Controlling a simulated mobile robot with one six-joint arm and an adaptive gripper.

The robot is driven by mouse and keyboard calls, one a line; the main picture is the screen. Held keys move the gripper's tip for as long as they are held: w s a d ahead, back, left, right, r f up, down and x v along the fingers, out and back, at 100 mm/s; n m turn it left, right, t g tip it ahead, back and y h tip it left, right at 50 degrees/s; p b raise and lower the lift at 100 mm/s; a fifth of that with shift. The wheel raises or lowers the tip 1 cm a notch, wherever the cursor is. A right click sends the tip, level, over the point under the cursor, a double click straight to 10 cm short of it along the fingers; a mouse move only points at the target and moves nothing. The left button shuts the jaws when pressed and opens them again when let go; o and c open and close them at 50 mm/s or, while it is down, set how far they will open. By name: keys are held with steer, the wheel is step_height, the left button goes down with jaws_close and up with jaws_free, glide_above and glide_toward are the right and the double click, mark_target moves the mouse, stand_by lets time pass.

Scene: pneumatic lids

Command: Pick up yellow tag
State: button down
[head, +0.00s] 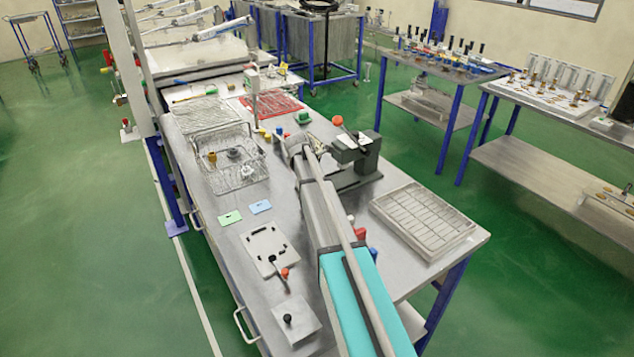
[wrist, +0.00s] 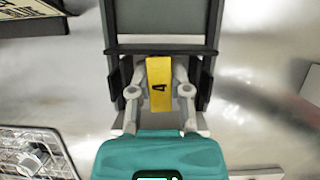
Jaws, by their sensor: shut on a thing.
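The yellow tag (wrist: 159,84) with a black mark shows in the middle of the wrist view. My gripper (wrist: 160,92) is shut on it, with a finger on each side of the tag. In the head view my arm reaches over the workbench, and its own links hide the gripper's fingertips and the tag. I cannot tell whether the tag still touches what lies beneath it.
A dark grey fixture (head: 355,158) stands right of my arm. A wire basket (head: 232,160) is to the left. Green (head: 230,217) and blue (head: 260,206) tags lie on the bench. A compartmented tray (head: 424,222) is at the right edge.

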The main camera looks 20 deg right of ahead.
step_height(320, 180, up, 18)
steer(key=p, duration=1.7)
steer(key=shift+f, duration=0.15)
steer(key=shift+s, duration=0.15)
